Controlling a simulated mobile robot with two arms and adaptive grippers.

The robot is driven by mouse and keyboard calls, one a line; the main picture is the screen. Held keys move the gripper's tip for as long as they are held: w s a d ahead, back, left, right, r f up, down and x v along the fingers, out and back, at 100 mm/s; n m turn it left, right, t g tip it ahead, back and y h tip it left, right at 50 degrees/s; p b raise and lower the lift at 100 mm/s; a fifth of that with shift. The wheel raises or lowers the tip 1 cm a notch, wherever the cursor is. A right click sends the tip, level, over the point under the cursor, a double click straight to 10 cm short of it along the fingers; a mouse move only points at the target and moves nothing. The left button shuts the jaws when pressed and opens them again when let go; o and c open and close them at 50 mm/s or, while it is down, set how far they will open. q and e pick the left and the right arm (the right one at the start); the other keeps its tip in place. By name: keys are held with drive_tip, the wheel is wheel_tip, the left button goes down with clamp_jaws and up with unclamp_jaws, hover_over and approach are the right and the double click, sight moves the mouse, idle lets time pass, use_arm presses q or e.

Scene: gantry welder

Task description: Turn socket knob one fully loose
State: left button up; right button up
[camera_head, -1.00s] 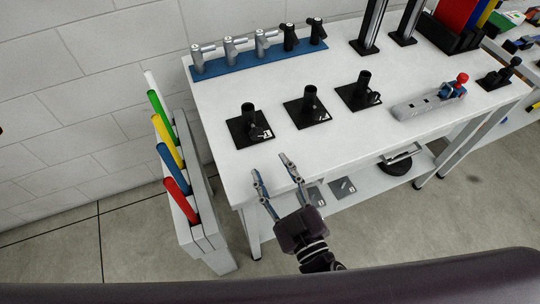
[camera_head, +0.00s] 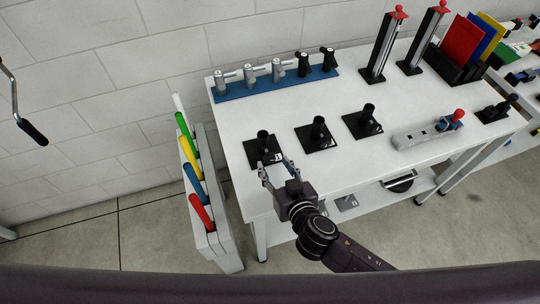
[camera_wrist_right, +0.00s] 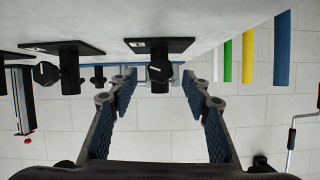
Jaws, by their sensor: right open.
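Three black sockets stand in a row on the white table, each an upright tube on a square plate with a dark side knob. The leftmost socket (camera_head: 263,145) is nearest my right gripper (camera_head: 276,164). That gripper is open, its two fingertips just in front of this socket's plate at the table's front edge. In the right wrist view, which looks inverted, the socket's black knob (camera_wrist_right: 158,70) shows in the gap between the open fingers (camera_wrist_right: 159,88), apart from both. In the head view the knob is partly lost against the dark socket. My left gripper is not in view.
The middle socket (camera_head: 318,135) and right socket (camera_head: 363,122) stand to the right. A blue rack (camera_head: 290,84) with several torch-like tools is behind. A side holder (camera_head: 227,238) with coloured rods stands left of the table. A crank handle (camera_head: 33,132) hangs at far left.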

sight(269, 159)
drive_tip(key=shift+p+x, duration=0.3)
drive_tip(key=shift+x, duration=1.9)
drive_tip(key=shift+c, duration=0.3)
drive_tip(key=c, duration=1.1)
drive_tip(key=n+h+b, duration=0.2)
drive_tip(key=n, duration=0.1)
drive_tip(key=shift+a+f+t+b, duration=0.1)
drive_tip(key=shift+f+t+b, duration=0.05)
drive_tip(key=shift+t+b, duration=0.2)
drive_tip(key=shift+n+t+h+b, duration=0.35)
drive_tip(key=shift+n+h+b, duration=0.25)
drive_tip(key=shift+n+b, duration=0.3)
